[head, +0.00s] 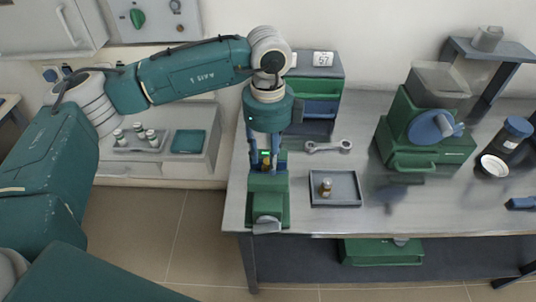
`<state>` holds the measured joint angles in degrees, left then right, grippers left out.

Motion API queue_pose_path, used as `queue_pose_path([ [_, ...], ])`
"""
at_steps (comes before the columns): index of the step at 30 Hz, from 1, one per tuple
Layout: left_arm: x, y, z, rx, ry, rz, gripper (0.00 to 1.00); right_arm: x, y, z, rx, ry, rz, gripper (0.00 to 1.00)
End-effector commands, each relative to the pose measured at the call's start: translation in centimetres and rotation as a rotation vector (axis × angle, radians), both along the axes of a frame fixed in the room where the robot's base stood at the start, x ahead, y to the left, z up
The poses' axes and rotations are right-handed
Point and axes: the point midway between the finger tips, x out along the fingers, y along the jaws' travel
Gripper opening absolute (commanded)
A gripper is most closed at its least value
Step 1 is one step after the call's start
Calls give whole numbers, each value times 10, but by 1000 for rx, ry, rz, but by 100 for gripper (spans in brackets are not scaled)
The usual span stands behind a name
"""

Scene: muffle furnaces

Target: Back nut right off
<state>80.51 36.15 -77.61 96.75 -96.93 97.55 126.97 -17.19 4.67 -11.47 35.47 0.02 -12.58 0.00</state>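My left gripper (266,165) points straight down over a green vise (268,204) at the front left corner of the bench. Its fingers are on either side of a small brassy piece (266,157) just above the vise. The piece is too small to tell whether it is the nut or a bolt end, or whether the fingers touch it. A grey tray (347,199) right of the vise holds a small upright brass-coloured part (326,187). My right gripper is not in view.
A wrench (328,147) lies behind the tray. A cabinet with green and blue drawers (321,108) stands behind the gripper. A green machine with a blue wheel (432,126) is to the right, with a blue-capped jar (512,134) farther right.

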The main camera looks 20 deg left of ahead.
Motion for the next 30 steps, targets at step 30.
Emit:
queue_pose_path([
  [30,0,0,120,-1,-2,0,38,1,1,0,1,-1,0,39],
])
